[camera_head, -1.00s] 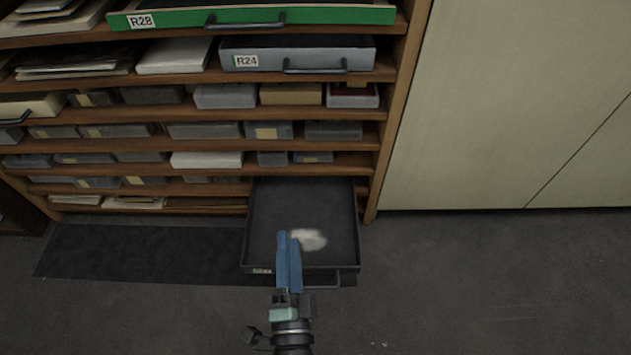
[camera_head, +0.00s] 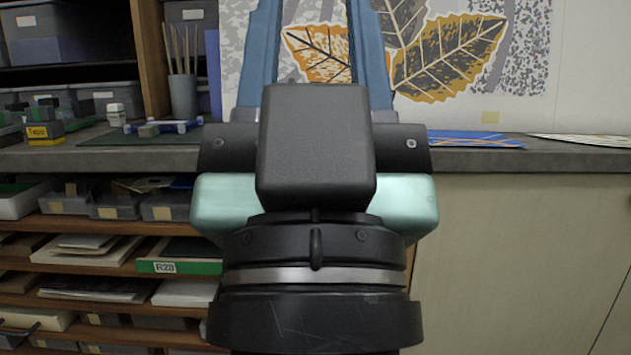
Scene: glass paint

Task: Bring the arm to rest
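My gripper (camera_head: 315,12) is raised close in front of the camera, with its two blue fingers pointing up. The fingers stand wide apart, and the leaf picture on the wall shows between them. Nothing is seen held between them, though the tips reach the top edge of the view. The gripper's dark body and mint-green housing hide the middle of the counter and part of the shelves behind.
A grey counter (camera_head: 562,157) runs across behind my gripper. On it are a cup of brushes (camera_head: 183,97), a yellow tape box (camera_head: 44,133) and a blue sheet (camera_head: 470,138). Shelves with boxes and the R28 tray (camera_head: 180,266) lie below left; a pale cabinet (camera_head: 520,250) is at right.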

